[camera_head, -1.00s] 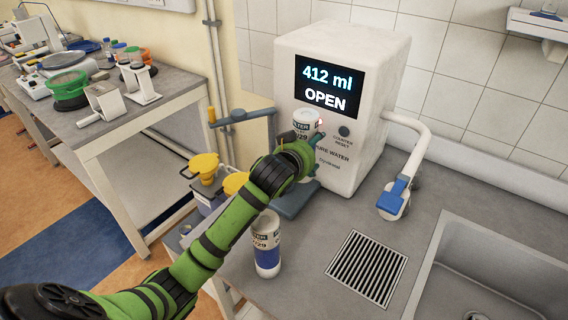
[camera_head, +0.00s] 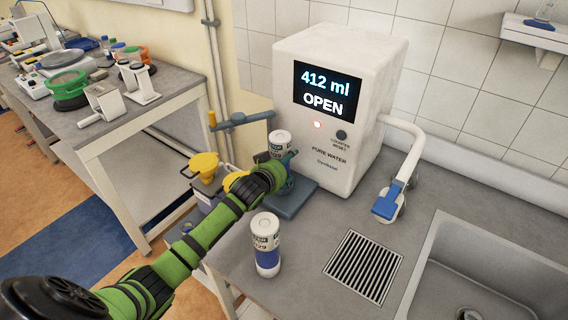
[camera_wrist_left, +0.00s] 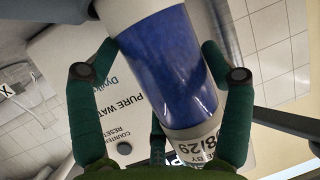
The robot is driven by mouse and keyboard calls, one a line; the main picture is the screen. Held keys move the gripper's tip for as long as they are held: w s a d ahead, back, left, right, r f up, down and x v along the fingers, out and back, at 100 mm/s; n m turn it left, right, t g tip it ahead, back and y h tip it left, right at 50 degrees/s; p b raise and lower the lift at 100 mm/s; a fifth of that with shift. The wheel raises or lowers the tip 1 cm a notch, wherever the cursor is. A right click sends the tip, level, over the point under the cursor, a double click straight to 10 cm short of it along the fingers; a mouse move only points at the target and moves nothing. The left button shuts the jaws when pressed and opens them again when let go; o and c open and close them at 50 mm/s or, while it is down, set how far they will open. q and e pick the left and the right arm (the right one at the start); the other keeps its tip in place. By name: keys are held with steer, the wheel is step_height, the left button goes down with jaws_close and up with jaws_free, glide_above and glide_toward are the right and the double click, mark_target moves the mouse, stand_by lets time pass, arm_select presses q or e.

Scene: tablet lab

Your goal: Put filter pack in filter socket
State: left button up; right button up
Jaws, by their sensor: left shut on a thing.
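My left gripper (camera_head: 284,163) is shut on a white filter pack (camera_head: 280,140) with a dark label, held upright in front of the pure-water machine's left side. In the left wrist view its fingers lie on both sides of the pack's blue band (camera_wrist_left: 165,65). A blue-grey stand (camera_head: 297,201) with a flat base and a side arm (camera_head: 240,118) is beside the machine, under and behind the held pack. My gripper hides its middle, so I cannot tell whether the pack touches it. A second filter pack (camera_head: 266,245) stands upright on the counter. My right gripper is out of view.
The white machine (camera_head: 350,150) reads "412 ml OPEN" and has a red light. A blue-tipped spout (camera_head: 388,203) hangs at its right. A drain grate (camera_head: 364,266) and sink (camera_head: 490,270) are at right. Yellow funnels (camera_head: 203,166) stand left of the gripper.

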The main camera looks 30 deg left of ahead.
arm_select(q)
steer(key=shift+r, duration=0.15)
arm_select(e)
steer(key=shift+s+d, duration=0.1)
arm_select(q)
steer(key=o, duration=1.5)
steer(key=shift+s+f, duration=0.1)
steer(key=shift+f, duration=0.1)
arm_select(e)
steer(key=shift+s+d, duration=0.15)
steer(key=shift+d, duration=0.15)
arm_select(q)
steer(key=shift+r, duration=0.15)
steer(key=shift+s+d+r, duration=0.1)
steer(key=shift+s, duration=0.45)
steer(key=shift+b+v, duration=0.9)
steer(key=shift+v, duration=4.55)
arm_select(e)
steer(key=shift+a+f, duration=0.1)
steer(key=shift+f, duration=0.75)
arm_select(q)
steer(key=shift+w+r, duration=0.1)
